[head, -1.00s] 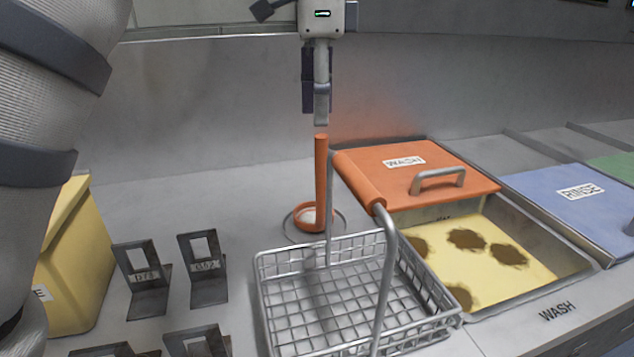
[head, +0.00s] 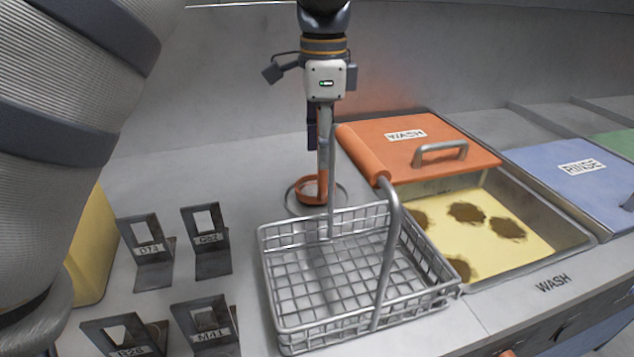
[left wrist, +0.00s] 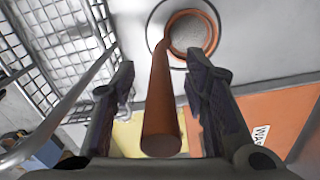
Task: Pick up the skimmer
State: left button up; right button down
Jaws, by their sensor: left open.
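The skimmer (head: 302,190) has an orange handle and a round orange rim with grey mesh. It stands handle-up with its head in a ring on the counter, behind the wire basket. My left gripper (head: 319,148) points down over it and hides most of the handle in the head view. In the left wrist view, the orange handle (left wrist: 160,105) rises between the two open fingers of my left gripper (left wrist: 158,75), with a gap on both sides. The mesh head lies beyond the fingertips. My right gripper is not in view.
A wire basket (head: 276,290) with a tall handle stands just in front of the skimmer. The orange WASH lid (head: 400,155) and a sink with yellow liquid (head: 450,245) are to the right. Several metal label stands (head: 150,255) and a yellow bin (head: 92,250) are at left.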

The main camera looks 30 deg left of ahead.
pick_arm(q)
grip_shut()
jog(key=shift+r, duration=0.15)
